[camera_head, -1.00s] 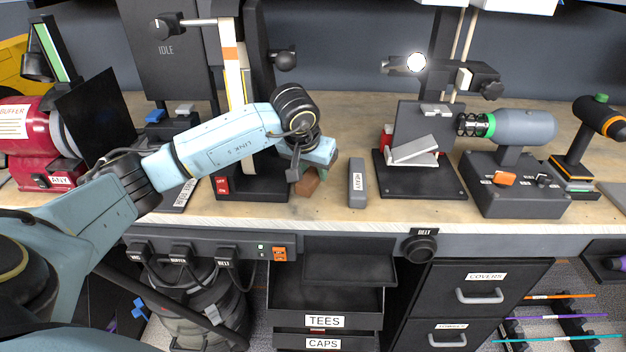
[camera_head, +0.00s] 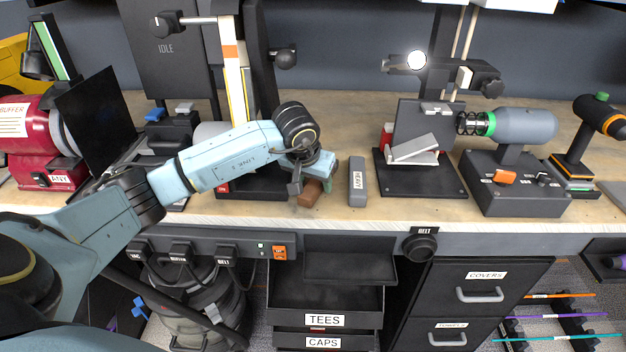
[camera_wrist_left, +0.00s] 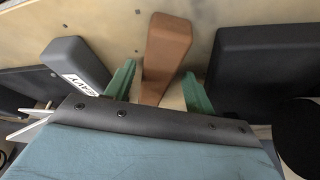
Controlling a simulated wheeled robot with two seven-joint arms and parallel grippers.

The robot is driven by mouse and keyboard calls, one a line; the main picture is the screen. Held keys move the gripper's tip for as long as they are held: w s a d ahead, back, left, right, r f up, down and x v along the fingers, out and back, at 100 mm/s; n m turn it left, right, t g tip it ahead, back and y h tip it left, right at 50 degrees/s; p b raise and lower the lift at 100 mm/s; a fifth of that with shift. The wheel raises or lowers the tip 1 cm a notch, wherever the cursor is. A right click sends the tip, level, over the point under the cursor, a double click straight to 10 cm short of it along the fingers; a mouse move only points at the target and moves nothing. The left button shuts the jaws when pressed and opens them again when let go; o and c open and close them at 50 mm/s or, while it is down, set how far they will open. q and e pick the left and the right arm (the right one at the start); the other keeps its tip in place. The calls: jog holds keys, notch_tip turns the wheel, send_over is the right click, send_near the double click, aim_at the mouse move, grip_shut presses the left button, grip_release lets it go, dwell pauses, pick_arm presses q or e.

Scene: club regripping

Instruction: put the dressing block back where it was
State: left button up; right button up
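A reddish-brown block (camera_head: 309,193), which I take for the dressing block, is at the bench's front, left of the grey block marked HEAVY (camera_head: 357,182). In the left wrist view the brown block (camera_wrist_left: 166,50) lies between the green fingers of my left gripper (camera_wrist_left: 159,68). Slim gaps show on both sides, so the gripper looks open around it. In the head view my left gripper (camera_head: 318,180) hides the block's far end. Whether the block rests fully on the bench is hard to tell. My right gripper is not in view.
The grey block also shows in the left wrist view (camera_wrist_left: 75,62). A dark machine base (camera_head: 255,186) stands close left of the gripper. A black stand (camera_head: 420,180) is to the right. The TEES drawer (camera_head: 325,300) is open below the bench edge.

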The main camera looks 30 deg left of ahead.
pick_arm(q)
jog(key=p+v, duration=0.1)
jog(key=v, duration=1.1)
